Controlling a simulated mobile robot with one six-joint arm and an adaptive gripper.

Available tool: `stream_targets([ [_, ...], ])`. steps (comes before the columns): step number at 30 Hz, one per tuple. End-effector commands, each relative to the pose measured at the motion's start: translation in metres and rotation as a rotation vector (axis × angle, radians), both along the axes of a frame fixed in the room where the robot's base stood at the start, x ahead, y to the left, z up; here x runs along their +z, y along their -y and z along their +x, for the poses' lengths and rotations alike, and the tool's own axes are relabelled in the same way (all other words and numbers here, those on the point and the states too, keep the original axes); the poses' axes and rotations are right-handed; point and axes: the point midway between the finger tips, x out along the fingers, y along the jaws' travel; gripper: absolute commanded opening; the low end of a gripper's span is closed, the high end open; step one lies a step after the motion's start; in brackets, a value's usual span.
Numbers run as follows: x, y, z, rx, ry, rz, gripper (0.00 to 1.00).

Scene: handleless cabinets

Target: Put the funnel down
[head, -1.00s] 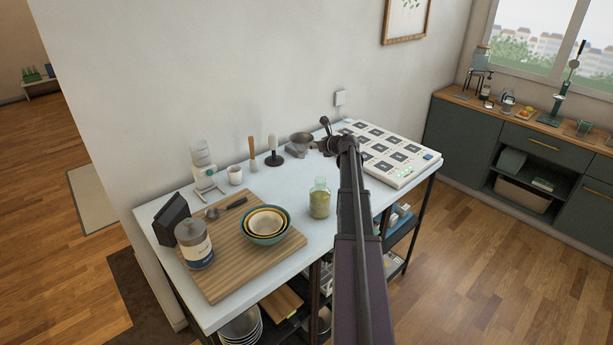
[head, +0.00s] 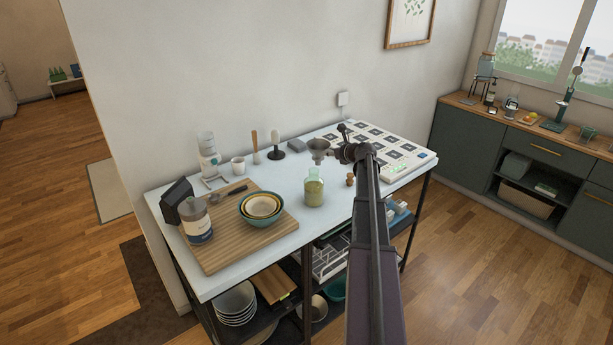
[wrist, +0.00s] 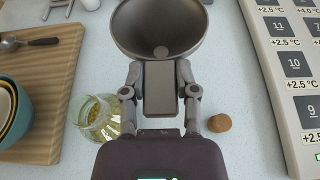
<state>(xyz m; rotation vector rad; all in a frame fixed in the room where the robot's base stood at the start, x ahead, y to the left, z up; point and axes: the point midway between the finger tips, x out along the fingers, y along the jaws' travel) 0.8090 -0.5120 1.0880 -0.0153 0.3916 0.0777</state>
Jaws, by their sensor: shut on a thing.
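The funnel (head: 319,146) is grey with a wide round mouth. My gripper (head: 340,153) is shut on it, and it fills the top middle of the wrist view (wrist: 160,35). The wrist view shows my gripper's two fingers (wrist: 160,88) on either side of a grey block-like part at the funnel's near side. The funnel is held over the white tabletop (head: 345,207), mouth up. A glass jar (head: 314,189) with yellow-green contents stands just in front of and below it; in the wrist view the jar (wrist: 97,118) is left of my gripper, apart from the funnel's mouth.
A cork (wrist: 220,122) stands right of the jar. The white numbered panel (head: 392,150) fills the table's right side. A grey block (head: 297,146) lies behind the funnel. The cutting board (head: 235,237) with nested bowls (head: 262,209) is left. Bare tabletop shows around the jar.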

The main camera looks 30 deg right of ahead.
Motion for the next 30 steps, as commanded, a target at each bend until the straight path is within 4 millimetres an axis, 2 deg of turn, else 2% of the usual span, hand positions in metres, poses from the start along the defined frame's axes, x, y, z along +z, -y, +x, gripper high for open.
stream_targets([
  [17, 0.0001, 0.0000, 0.0001, 0.000, 0.000, 0.000, 0.00],
  [30, 0.0001, -0.0077, 0.0053, 0.010, 0.000, 0.000, 0.00],
])
